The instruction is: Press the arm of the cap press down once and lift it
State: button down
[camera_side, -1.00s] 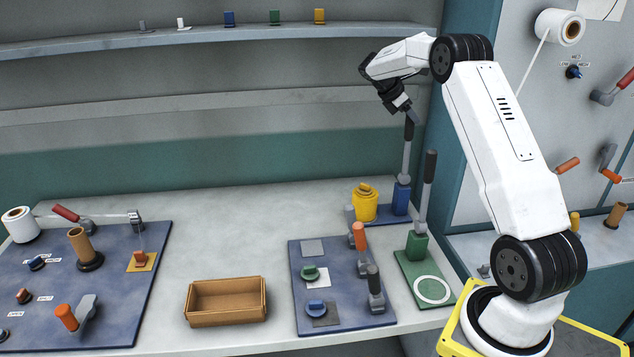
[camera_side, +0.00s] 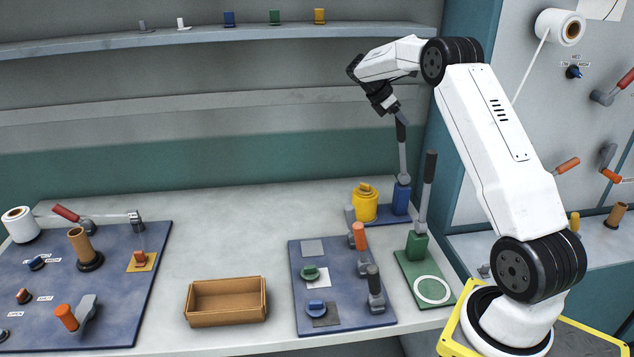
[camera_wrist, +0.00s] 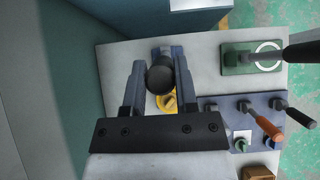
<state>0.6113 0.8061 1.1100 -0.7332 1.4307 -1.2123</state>
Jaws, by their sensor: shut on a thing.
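The cap press appears to be the blue press (camera_side: 401,198) at the back right of the bench. Its grey arm rises nearly upright, leaning slightly left, to a black handle (camera_side: 401,131). A yellow pot (camera_side: 364,207) with a yellow cap on top stands just left of the press body. My gripper (camera_side: 394,108) is at the top of the handle. In the wrist view, the round black handle end (camera_wrist: 160,75) sits between the two fingers of my gripper (camera_wrist: 160,80), which is shut on it. The yellow cap (camera_wrist: 169,102) is partly hidden below the handle.
A green press (camera_side: 417,246) with its own upright lever stands nearer the front. A blue board (camera_side: 345,252) with several levers and knobs lies left of it. A brown box (camera_side: 226,302) and a larger blue panel (camera_side: 110,310) are farther left. A shelf (camera_side: 200,45) runs above.

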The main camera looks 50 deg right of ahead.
jog(key=shift+w+a+r, duration=0.1)
jog(key=shift+w, duration=0.05)
jog(key=shift+w+a+f, duration=0.3)
jog(key=shift+w+a, duration=0.3)
jog(key=shift+w+a+f, duration=0.35)
jog(key=shift+w+a, duration=0.3)
jog(key=shift+w+a+f, duration=0.3)
jog(key=shift+w+a, duration=0.3)
jog(key=shift+w+a+f, duration=1.65)
jog(key=shift+a, duration=0.05)
jog(key=shift+w+f, duration=0.1)
jog(key=shift+w+a+f, duration=0.4)
jog(key=shift+a+f, duration=0.05)
jog(key=shift+f, duration=0.25)
jog(key=shift+w+a+f, duration=0.4)
jog(key=shift+f, duration=0.35)
jog(key=shift+w+a+f, duration=0.4)
jog(key=shift+a+f, duration=0.05)
jog(key=shift+f, duration=0.25)
